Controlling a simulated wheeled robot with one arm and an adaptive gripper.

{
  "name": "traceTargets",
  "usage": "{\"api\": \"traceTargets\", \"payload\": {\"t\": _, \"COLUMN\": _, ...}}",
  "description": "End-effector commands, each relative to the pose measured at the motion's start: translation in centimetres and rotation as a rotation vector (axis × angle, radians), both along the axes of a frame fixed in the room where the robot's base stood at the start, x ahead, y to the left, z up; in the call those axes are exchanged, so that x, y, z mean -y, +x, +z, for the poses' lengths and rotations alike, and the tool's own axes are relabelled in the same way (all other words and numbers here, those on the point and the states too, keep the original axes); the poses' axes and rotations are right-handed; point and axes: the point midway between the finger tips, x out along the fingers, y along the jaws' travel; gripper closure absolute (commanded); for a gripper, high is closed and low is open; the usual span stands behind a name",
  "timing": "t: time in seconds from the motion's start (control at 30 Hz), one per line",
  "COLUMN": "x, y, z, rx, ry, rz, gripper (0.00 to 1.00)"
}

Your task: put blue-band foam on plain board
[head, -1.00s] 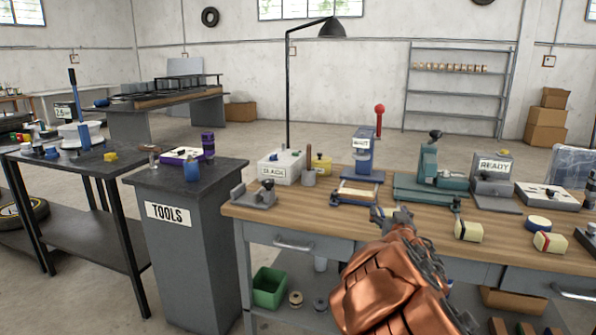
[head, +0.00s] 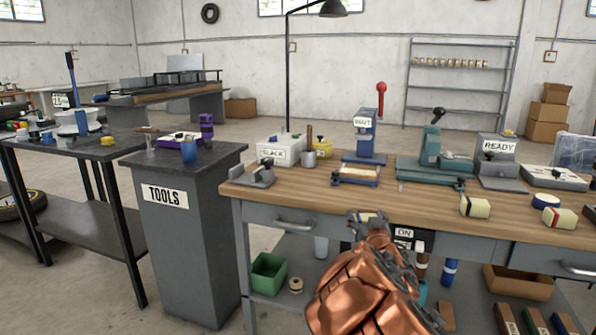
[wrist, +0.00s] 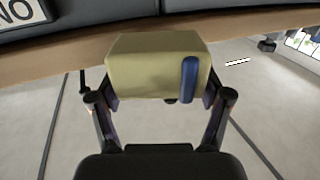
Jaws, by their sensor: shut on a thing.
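The blue-band foam (wrist: 150,68) is a pale yellow block with a dark blue strip near its right end in the wrist view. My gripper (wrist: 160,98) is shut on it, one finger at each side. In the head view my gripper (head: 366,216) is at the bench's front edge, in front of the drawers, and the foam is mostly hidden by the arm. Several boards stand or lie low under the bench, among them a brown one (head: 506,319) and a green one (head: 534,320); I cannot tell which board is plain.
A green bin (head: 268,275) and a cardboard box (head: 518,282) are underneath. The TOOLS cabinet (head: 185,240) stands left.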

Motion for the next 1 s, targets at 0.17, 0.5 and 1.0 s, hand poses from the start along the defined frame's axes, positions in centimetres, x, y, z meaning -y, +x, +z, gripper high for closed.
{"api": "traceTargets", "payload": {"t": 0.17, "x": 0.0, "y": 0.0, "z": -1.5, "rx": 0.0, "ry": 0.0, "rz": 0.0, "gripper": 0.51}}
{"api": "traceTargets", "payload": {"t": 0.5, "x": 0.0, "y": 0.0, "z": -0.3, "rx": 0.0, "ry": 0.0, "rz": 0.0, "gripper": 0.51}}
{"api": "traceTargets", "payload": {"t": 1.0, "x": 0.0, "y": 0.0, "z": 5.5, "rx": 0.0, "ry": 0.0, "rz": 0.0, "gripper": 0.51}}
